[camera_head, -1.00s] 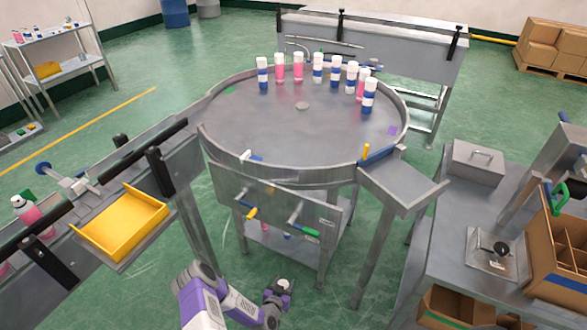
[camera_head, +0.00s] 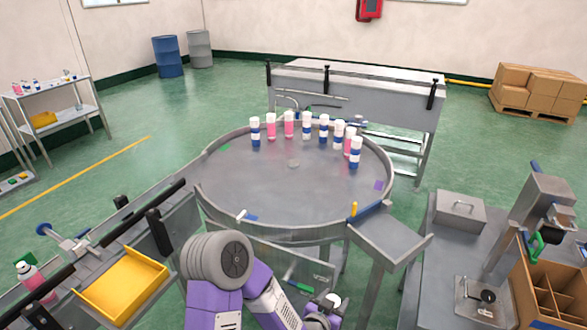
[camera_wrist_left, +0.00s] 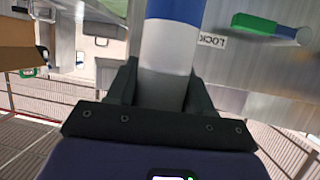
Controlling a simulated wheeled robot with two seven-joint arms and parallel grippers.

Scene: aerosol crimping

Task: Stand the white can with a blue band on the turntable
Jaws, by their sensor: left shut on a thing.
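The white can with a blue band (camera_wrist_left: 166,58) stands between my left gripper's dark fingers (camera_wrist_left: 160,92) in the left wrist view. The gripper is shut on it. In the head view my left gripper (camera_head: 322,312) is at the bottom, in front of and apart from the turntable; only the can's white top (camera_head: 333,299) shows clearly there. The round grey metal turntable (camera_head: 265,190) has a raised rim and a wide bare surface. My right gripper is not in view.
Several white-and-blue cans (camera_head: 323,128) and pink cans (camera_head: 289,124) stand along the turntable's far side. A yellow tray (camera_head: 122,285) sits at left, a cardboard box (camera_head: 550,290) at right.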

